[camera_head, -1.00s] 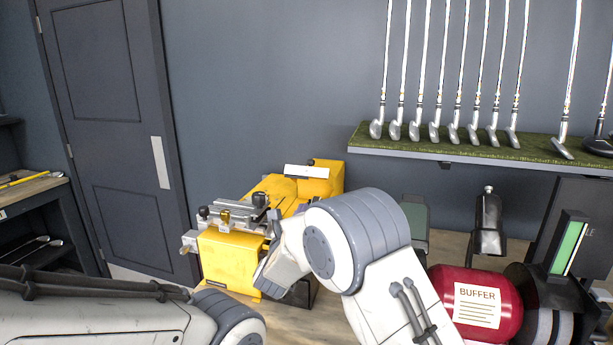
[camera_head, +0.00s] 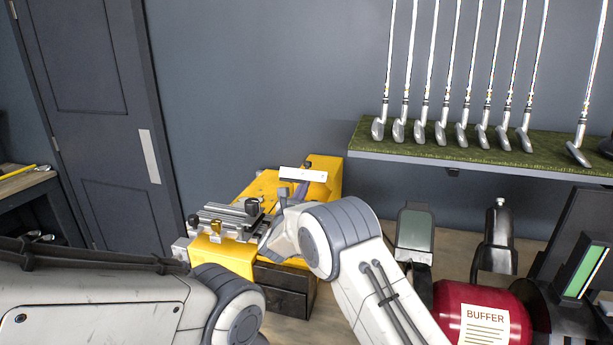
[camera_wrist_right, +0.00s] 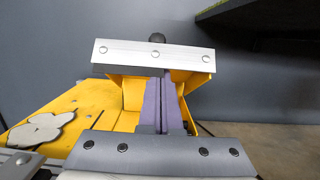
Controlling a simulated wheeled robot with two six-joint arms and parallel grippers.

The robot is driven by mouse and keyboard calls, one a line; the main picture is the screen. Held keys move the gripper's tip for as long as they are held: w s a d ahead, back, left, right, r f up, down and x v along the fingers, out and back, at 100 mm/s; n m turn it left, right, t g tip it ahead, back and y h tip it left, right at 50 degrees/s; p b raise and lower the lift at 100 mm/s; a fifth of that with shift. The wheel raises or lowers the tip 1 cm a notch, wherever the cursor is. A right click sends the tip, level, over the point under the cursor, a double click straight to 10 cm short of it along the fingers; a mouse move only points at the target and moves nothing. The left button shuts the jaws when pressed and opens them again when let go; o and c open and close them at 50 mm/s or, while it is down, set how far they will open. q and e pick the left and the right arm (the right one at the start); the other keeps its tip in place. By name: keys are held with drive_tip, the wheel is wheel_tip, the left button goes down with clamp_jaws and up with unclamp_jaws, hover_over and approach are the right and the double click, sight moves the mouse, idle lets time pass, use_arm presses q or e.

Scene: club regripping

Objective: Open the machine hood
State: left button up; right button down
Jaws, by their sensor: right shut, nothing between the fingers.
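The yellow machine (camera_head: 232,257) stands on the bench, with a silver clamp on its front left. Its hood (camera_head: 325,167) is the raised yellow part at the back, with a pale metal plate (camera_head: 303,174) along its front edge. In the right wrist view the plate (camera_wrist_right: 130,50) spans the top, with yellow faces below it. My right gripper (camera_wrist_right: 161,85) has its purple-grey fingers together, with nothing between them. Its tips are just below the plate; I cannot tell whether they touch it. My left arm is at the lower left, its gripper out of view.
A red buffer (camera_head: 480,312) stands on the bench at the right, with dark equipment beside it. A green-topped shelf (camera_head: 460,157) with several golf clubs hangs above. A grey door (camera_head: 95,110) is at the left.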

use_arm(q)
drive_tip(key=shift+r, duration=0.45)
use_arm(e)
drive_tip(key=shift+x, duration=0.9)
